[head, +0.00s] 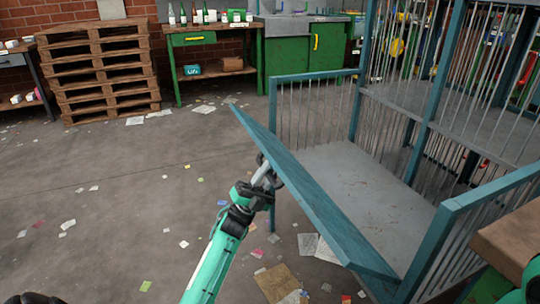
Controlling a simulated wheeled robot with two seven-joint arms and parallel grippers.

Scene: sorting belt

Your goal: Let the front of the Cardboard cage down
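The Cardboard cage (355,185) stands at the right, with teal posts, thin bars and a grey floor. Its teal front (310,205) runs diagonally from the far left down to the near right. The front seems to lean outward from the cage, showing as a narrow slanted strip. My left gripper (264,172) is at the outer edge of this front, about midway along it, and appears to touch it. The fingertips are small and partly hidden, so their grip is unclear. My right gripper is not seen.
Open concrete floor (120,215) with scattered paper scraps lies left of the cage. Stacked pallets (105,75) stand at the back left, near a green workbench (195,38) and a green cabinet (287,60). A brown tabletop (515,240) borders the cage at the lower right.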

